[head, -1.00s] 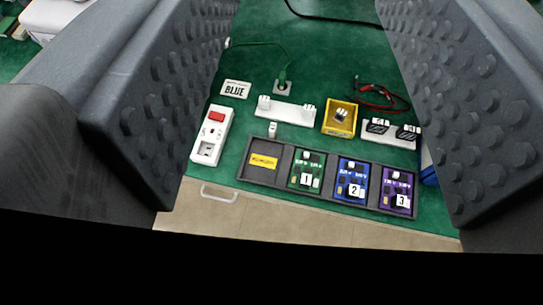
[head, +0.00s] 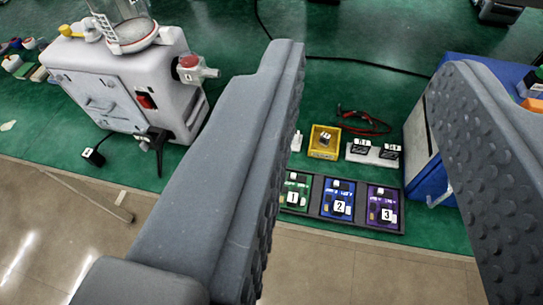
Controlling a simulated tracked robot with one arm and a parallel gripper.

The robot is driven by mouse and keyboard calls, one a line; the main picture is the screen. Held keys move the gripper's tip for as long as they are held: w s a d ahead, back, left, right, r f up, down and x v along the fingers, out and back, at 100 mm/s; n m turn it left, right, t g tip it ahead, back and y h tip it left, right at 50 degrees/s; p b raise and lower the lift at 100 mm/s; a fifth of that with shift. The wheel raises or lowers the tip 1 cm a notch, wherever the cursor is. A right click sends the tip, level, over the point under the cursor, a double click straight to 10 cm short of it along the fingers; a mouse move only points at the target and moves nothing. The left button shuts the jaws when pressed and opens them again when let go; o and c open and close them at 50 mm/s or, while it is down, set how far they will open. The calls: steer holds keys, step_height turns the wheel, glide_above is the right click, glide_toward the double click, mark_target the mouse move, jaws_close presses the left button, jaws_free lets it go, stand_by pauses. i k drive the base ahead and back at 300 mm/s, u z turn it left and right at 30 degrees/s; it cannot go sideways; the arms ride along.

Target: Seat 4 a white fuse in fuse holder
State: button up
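My gripper (head: 372,62) is open and empty. Its two dark grey studded fingers stand far apart, high over the green bench. Between them is a small yellow bin (head: 314,143) with small whitish and dark pieces (head: 325,138) inside; I cannot tell whether they are fuses. Left of the bin, the end of a white clip base (head: 297,142), possibly the fuse holder, shows beside the left finger, which hides the rest. Right of the bin is a white base with two black-topped parts (head: 375,154). No white fuse can be made out clearly.
A dark tray (head: 352,221) holds boards numbered 1 (head: 294,192), 2 (head: 338,200) and 3 (head: 381,208) near the bench's front edge. Red and black leads (head: 365,122) lie behind. A white pump machine (head: 125,80) stands left, a blue-and-white box (head: 425,150) right.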

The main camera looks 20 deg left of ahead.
mark_target(154, 138)
steer(key=u, duration=0.05)
steer(key=i, duration=1)
steer(key=z, duration=0.05)
